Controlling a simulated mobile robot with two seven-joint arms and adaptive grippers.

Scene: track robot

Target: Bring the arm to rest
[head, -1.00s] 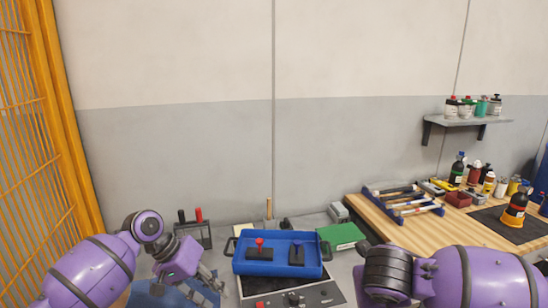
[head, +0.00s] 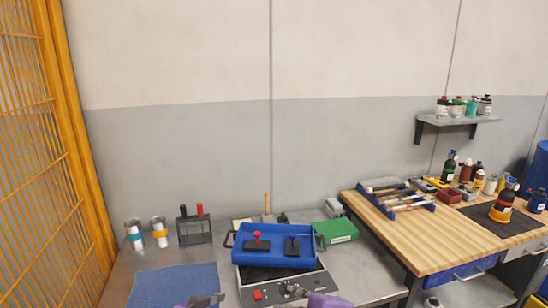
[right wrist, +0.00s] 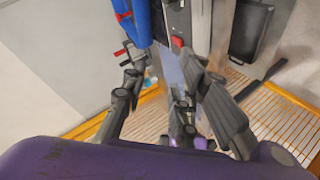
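My right gripper (right wrist: 160,68) shows in the right wrist view with its two dark fingers spread apart and nothing between them. A small purple and grey end of my left arm, around the left gripper (head: 214,299), shows at the bottom edge beside the blue mat. Most of it is cut off, so its fingers cannot be read. No held object is seen.
A blue tray (head: 236,257) with a red and a blue joystick stands over the control panel (head: 262,294). A green box (head: 336,232), two cans and a blue mat (head: 172,286) are on the grey table. The wooden bench (head: 440,242) is at right; the orange fence (head: 40,150) at left.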

